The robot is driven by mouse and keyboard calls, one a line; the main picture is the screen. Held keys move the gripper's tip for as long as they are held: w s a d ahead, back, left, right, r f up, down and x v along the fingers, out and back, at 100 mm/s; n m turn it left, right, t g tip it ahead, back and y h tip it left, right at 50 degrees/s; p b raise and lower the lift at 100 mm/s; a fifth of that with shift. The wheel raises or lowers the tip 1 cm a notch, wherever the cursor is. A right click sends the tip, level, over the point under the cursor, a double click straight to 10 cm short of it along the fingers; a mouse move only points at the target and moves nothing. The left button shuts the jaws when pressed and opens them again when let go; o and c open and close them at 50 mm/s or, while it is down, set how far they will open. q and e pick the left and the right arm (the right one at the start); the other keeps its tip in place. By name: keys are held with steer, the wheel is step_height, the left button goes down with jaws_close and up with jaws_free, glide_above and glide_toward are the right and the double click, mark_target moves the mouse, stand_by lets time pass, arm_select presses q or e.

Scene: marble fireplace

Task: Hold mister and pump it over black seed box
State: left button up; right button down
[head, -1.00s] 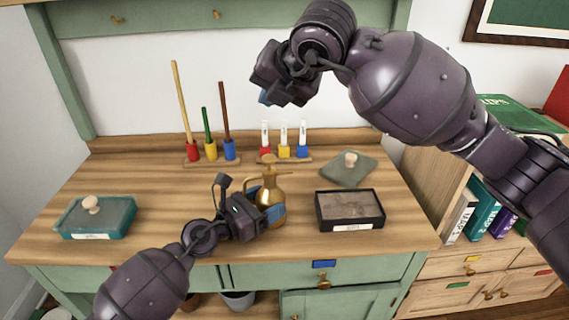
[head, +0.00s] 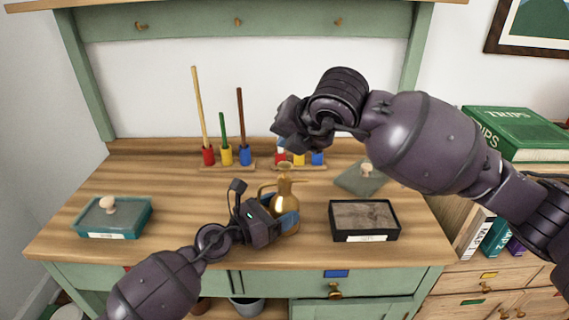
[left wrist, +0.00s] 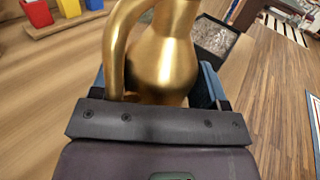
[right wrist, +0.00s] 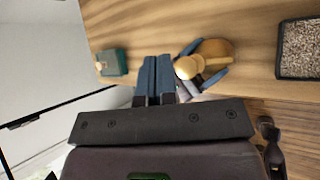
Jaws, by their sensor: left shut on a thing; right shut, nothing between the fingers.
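The brass mister (head: 284,208) stands upright near the middle of the wooden bench, left of the black seed box (head: 365,234). My left gripper (head: 286,222) is shut on the mister's body; its fingers show on both sides of the brass in the left wrist view (left wrist: 160,85). My right gripper (head: 290,128) is raised above and behind the mister, its fingers hidden in the head view. In the right wrist view its blue fingers (right wrist: 155,78) are shut and empty, just left of the mister's round pump knob (right wrist: 188,66). The black box is open and filled with soil.
A teal lidded box (head: 113,217) stands at the left. A grey-green lid with a knob (head: 362,178) lies behind the black box.

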mark_target(288, 164)
steer(key=shift+f, duration=0.9)
steer(key=shift+f, duration=0.1)
stand_by(1.4)
steer(key=shift+f, duration=0.35)
steer(key=shift+f, duration=0.9)
stand_by(1.4)
steer(key=shift+r, duration=1.35)
steer(key=shift+r, duration=2.5)
